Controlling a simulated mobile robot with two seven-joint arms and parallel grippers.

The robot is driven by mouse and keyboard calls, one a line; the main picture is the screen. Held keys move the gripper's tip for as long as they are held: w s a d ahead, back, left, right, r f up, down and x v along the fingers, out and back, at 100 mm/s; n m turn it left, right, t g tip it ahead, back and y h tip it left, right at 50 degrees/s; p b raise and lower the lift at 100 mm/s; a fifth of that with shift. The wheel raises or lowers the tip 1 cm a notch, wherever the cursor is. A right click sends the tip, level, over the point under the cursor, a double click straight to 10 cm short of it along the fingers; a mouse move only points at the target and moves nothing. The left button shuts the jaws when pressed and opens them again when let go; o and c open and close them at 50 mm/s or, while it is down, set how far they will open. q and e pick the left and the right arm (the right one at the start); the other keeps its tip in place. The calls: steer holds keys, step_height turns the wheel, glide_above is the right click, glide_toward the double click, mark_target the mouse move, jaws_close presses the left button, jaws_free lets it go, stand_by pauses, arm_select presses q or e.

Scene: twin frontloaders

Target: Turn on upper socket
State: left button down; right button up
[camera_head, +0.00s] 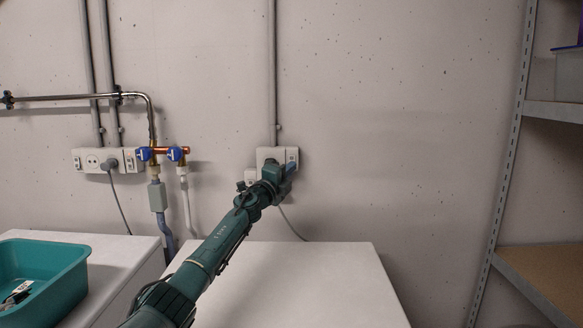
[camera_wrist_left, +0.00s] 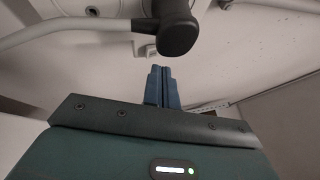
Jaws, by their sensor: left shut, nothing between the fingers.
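A pale socket box (camera_head: 292,154) is on the wall above the right machine, at the lower end of a vertical conduit. My left gripper (camera_head: 290,168) is in front of it and covers its lower part. A smaller pale box (camera_head: 250,175) sits just below and to its left, partly hidden by the gripper. In the left wrist view my left gripper's blue fingers (camera_wrist_left: 163,85) are together and empty. Beyond them are a dark plug (camera_wrist_left: 178,35) with a grey cable and a small pale switch (camera_wrist_left: 146,49). Contact with the switch cannot be told. My right gripper is out of view.
Another socket strip (camera_head: 92,160) with a plug is on the left wall, beside blue-handled taps (camera_head: 176,154). The white machine top (camera_head: 310,285) below my arm is clear. A teal basin (camera_head: 45,275) stands at left. Metal shelving (camera_head: 545,110) is at right.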

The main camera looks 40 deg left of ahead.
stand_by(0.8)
arm_select(q)
steer(key=shift+w+a+b, duration=0.3)
steer(key=shift+w+b, duration=0.05)
steer(key=shift+b, duration=0.1)
steer(key=shift+w+a+f+b, duration=0.1)
steer(key=shift+w+a+b, duration=0.05)
steer(key=shift+b, duration=0.2)
stand_by(0.3)
stand_by(0.3)
steer(key=shift+s+d+p, duration=0.45)
steer(key=shift+s+p, duration=0.1)
steer(key=shift+p, duration=0.4)
